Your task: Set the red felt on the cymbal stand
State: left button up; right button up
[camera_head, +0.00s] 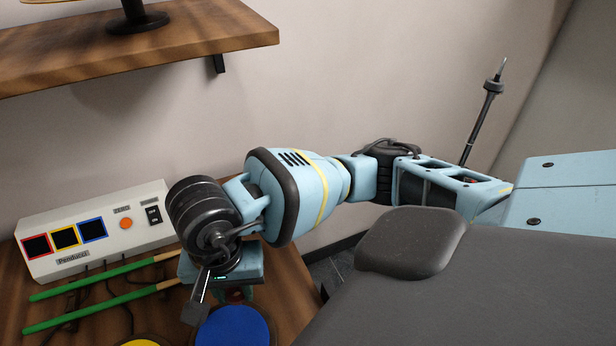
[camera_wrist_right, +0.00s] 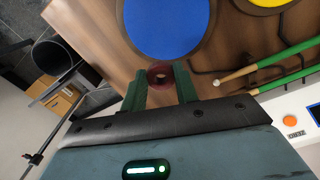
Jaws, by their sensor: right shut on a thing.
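The red felt (camera_wrist_right: 160,77) is a small dark red ring with a hole. My right gripper (camera_wrist_right: 160,88) is shut on it, with its green fingers on either side, over the wooden table. In the head view the felt is mostly hidden below my right gripper (camera_head: 236,291). The cymbal stand (camera_head: 485,108) shows as a dark upright rod with a thin tip at the right, behind my right arm and well apart from the felt. Its lower part is hidden there. A dark rod, probably the stand, shows at the left of the right wrist view (camera_wrist_right: 42,150). My left gripper is not in view.
The table (camera_wrist_right: 110,40) carries a blue pad (camera_head: 232,328), a yellow pad (camera_head: 140,342), two green drumsticks (camera_head: 95,280) and a white control box (camera_head: 95,232). A wooden shelf (camera_head: 190,38) is on the wall above. A dark cylindrical bin (camera_wrist_right: 50,58) stands off the table.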

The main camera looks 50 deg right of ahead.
jog(key=w+d+r+n, duration=0.5)
jog(key=d+r+n, duration=0.1)
jog(key=n, duration=0.2)
jog(key=shift+d+n, duration=0.2)
jog(key=shift+n, duration=0.1)
jog(key=shift+d+r, duration=0.1)
